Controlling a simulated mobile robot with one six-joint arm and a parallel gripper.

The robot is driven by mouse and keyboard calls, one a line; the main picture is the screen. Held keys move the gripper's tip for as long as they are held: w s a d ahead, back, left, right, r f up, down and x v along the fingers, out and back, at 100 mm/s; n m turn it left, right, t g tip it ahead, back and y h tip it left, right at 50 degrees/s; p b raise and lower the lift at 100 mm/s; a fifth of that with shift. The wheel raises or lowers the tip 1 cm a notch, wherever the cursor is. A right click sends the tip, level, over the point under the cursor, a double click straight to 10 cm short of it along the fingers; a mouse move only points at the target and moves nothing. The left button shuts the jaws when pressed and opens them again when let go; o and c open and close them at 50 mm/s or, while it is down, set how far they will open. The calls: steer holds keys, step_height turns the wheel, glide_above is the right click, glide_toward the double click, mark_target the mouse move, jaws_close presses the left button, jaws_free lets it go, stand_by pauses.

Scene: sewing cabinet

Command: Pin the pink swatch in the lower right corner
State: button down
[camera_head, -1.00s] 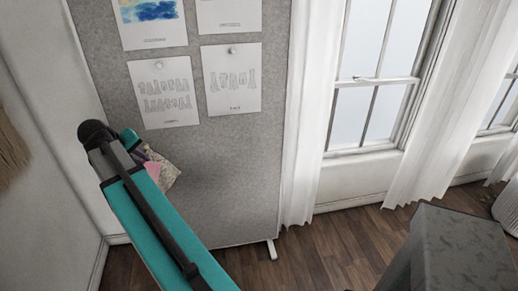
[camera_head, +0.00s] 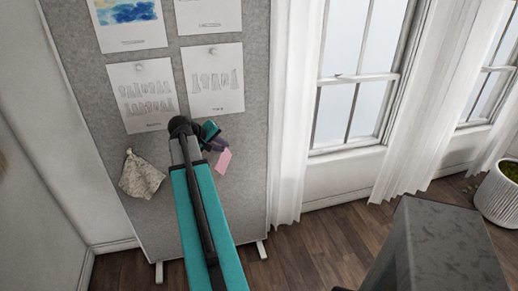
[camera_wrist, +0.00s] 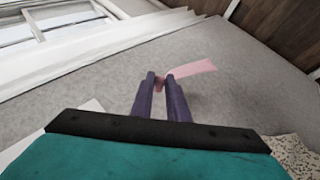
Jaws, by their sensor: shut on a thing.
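The pink swatch (camera_head: 223,161) is a small strip by the lower right part of the grey pin board (camera_head: 240,205). My gripper (camera_head: 218,145) is shut on the swatch and sits in front of the board. In the wrist view, the purple fingers (camera_wrist: 166,78) pinch one end of the pink swatch (camera_wrist: 195,69), which stretches off to the right with the grey board behind it. I cannot tell whether the swatch touches the board. No pin on the swatch can be made out.
A beige patterned swatch (camera_head: 141,175) hangs at the board's lower left. Several paper sheets (camera_head: 214,80) are pinned above. A white curtain (camera_head: 292,140) hangs just right of the board. A dark grey block (camera_head: 445,250) stands at the lower right.

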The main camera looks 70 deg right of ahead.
steer(key=s+d+f+m+g, duration=0.1)
steer(key=s+d+f, duration=0.1)
steer(key=s+d, duration=0.5)
steer(key=s, duration=0.6)
steer(key=shift+s+g, duration=0.35)
steer(key=shift+g, duration=0.05)
steer(key=shift+w+d, duration=0.15)
steer(key=shift+d, duration=0.05)
steer(key=shift+w+d, duration=1.25)
steer(key=shift+d, duration=0.5)
steer(key=shift+w+d, duration=1.2)
steer(key=shift+d, duration=0.6)
steer(key=shift+w+d, duration=1.25)
steer(key=shift+d, duration=0.5)
steer(key=shift+w+d, duration=0.2)
steer(key=shift+d, duration=0.05)
steer(key=shift+r, duration=0.1)
steer(key=c, duration=1.6)
jaws_free()
steer(key=shift+c, duration=0.2)
steer(key=shift+a+b, duration=0.1)
steer(key=shift+b, duration=0.2)
